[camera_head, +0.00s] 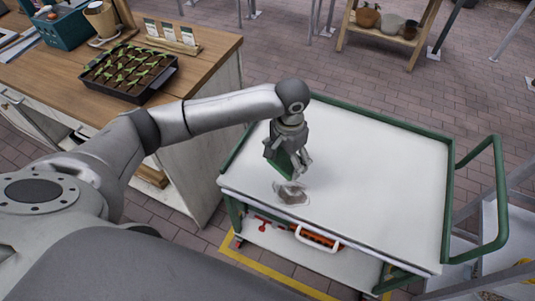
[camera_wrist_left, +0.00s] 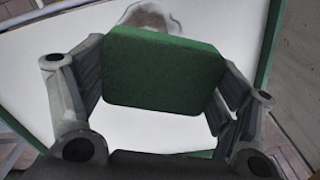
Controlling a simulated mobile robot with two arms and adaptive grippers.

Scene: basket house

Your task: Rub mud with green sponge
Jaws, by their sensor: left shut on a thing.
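The green sponge (camera_head: 281,163) is a flat green block held in my left gripper (camera_head: 290,160) above the white top of the cart (camera_head: 385,165). In the left wrist view the sponge (camera_wrist_left: 163,70) sits between the two fingers of my left gripper (camera_wrist_left: 165,80), which are shut on it. The mud (camera_head: 291,193) is a grey-brown smear on the cart top, near its front left edge, just in front of the gripper. In the left wrist view the mud (camera_wrist_left: 151,15) shows beyond the sponge, partly hidden by it. My right gripper is not in view.
A wooden counter (camera_head: 205,55) with a black seedling tray (camera_head: 125,72) stands at the left. The cart has a raised green rim and a green handle (camera_head: 500,195) at the right. Red-handled tools (camera_head: 318,238) lie on its lower shelf. The cart top is otherwise clear.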

